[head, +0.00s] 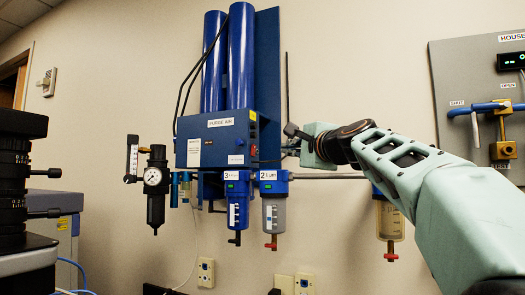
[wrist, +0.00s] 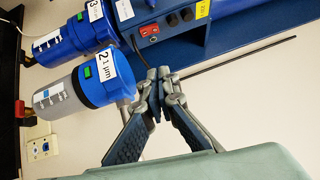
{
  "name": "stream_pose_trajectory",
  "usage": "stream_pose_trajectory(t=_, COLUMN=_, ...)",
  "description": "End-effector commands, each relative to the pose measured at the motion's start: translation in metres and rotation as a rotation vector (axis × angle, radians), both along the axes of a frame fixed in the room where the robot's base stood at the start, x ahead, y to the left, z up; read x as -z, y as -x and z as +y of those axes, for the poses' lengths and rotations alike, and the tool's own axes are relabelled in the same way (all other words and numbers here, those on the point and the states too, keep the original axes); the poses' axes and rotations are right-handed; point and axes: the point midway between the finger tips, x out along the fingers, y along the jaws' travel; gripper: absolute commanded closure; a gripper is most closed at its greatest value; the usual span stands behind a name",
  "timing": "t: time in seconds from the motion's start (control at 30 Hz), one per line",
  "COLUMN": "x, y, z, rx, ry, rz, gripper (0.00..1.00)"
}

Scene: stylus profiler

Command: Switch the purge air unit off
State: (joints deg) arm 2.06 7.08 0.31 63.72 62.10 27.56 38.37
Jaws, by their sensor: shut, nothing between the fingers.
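The purge air unit (head: 215,140) is a blue wall-mounted box with two tall blue cylinders above it and a "PURGE AIR" label. On its right side face is a small red switch (head: 252,116). In the wrist view this red rocker switch (wrist: 149,29) sits on the blue side panel, near a black socket and two dark round knobs. Which way the rocker is pressed cannot be told. My gripper (head: 290,131) is to the right of the unit, apart from that face. In the wrist view my gripper (wrist: 158,73) is shut and empty, its tips below the switch in the picture.
Filter bowls 3 (head: 237,200) and 2 (head: 273,205) hang below the unit, with a horizontal pipe (head: 325,177) running right. A thin dark rod (wrist: 240,56) crosses near the fingers. A gauge (head: 153,178) hangs left. A grey house panel (head: 480,110) is at right.

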Motion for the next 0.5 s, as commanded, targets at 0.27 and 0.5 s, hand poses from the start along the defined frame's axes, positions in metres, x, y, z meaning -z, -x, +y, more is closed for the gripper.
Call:
stream_pose_trajectory(t=0.27, x=0.0, y=-0.001, z=0.001, rx=0.0, ry=0.004, rz=-0.001, gripper=1.0)
stream_pose_trajectory(t=0.5, x=-0.005, y=-0.024, z=0.011, rx=-0.001, ry=0.006, rz=0.001, gripper=1.0)
